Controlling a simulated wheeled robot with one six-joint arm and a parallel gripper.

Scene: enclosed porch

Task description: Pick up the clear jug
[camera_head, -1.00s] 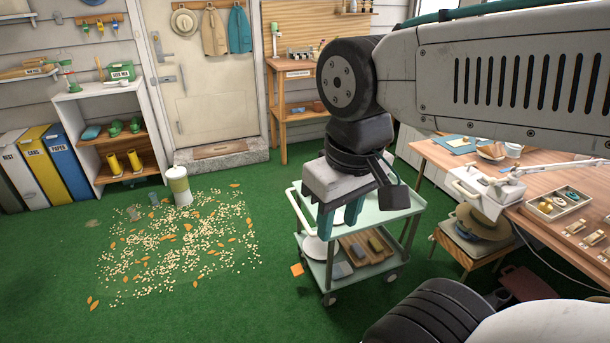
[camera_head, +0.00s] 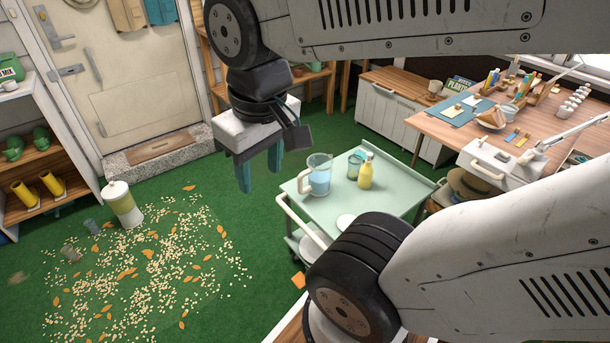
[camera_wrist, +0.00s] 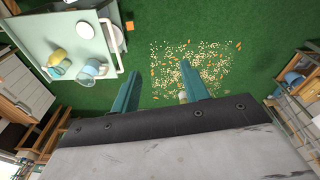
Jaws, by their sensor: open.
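The clear jug (camera_head: 318,176) stands upright on the top of a pale green trolley (camera_head: 390,212). It has a pale handle on its left side and blue liquid inside. In the wrist view the jug (camera_wrist: 92,70) shows near the trolley's lower right part. My gripper (camera_head: 260,180) is open and empty, with teal fingers pointing down. In the head view it appears left of the jug and apart from it. In the wrist view the gripper (camera_wrist: 160,92) has green floor between its fingers.
A yellow bottle (camera_head: 365,172) and a small greenish glass (camera_head: 355,164) stand right of the jug. A white dispenser (camera_head: 122,203) stands by scattered seeds and leaves (camera_head: 150,265) on the green floor. A wooden workbench (camera_head: 440,125) is at the right.

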